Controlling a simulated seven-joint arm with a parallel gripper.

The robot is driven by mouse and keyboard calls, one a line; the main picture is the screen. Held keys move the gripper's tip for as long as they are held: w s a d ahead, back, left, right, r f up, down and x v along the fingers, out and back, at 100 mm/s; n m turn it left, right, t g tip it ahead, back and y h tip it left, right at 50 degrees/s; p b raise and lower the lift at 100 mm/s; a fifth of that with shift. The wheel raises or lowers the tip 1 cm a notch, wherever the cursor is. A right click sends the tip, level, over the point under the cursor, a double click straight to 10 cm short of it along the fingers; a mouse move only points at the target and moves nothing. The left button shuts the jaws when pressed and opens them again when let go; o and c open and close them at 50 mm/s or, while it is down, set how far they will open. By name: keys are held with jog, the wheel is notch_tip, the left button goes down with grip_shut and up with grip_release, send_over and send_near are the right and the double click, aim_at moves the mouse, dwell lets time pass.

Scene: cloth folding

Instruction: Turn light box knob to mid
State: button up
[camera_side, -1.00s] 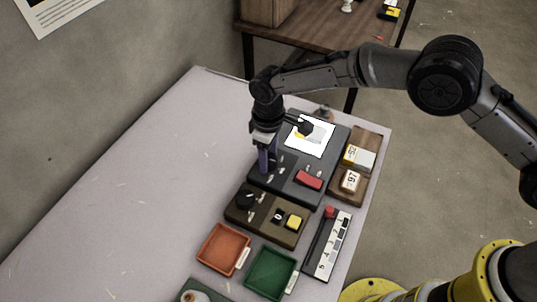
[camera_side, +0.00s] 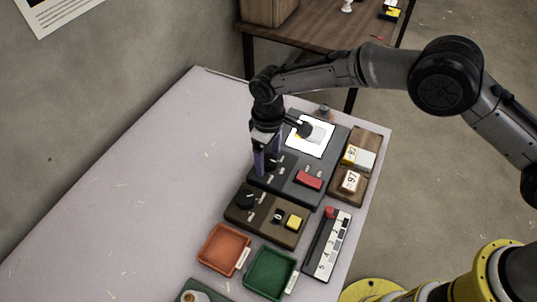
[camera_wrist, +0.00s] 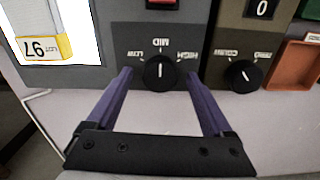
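The light box (camera_side: 290,189) is a dark grey panel with a bright lit square (camera_side: 318,149) and a red button (camera_side: 309,180). Its black knob (camera_wrist: 160,72) sits between the LOW, MID and HIGH labels, which appear upside down in the wrist view. The knob's white mark lines up with MID. My gripper (camera_wrist: 160,77) is open, with its purple fingers on either side of the knob and gaps between. In the side view my gripper (camera_side: 264,163) is over the light box's left edge and partly hides the knob.
A brown control box (camera_side: 265,225) with its own knob and a yellow button (camera_side: 294,222) stands close by. Nearer are an orange tray (camera_side: 223,249), a green tray (camera_side: 270,272) and a slider panel (camera_side: 327,245). A wooden stand (camera_side: 365,191) is at right. The table's left side is clear.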

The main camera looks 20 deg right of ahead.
aim_at(268, 159)
jog(key=shift+r, duration=0.1)
notch_tip(268, 159, up, 14)
jog(key=shift+f, duration=0.2)
dwell(0.4)
dwell(0.4)
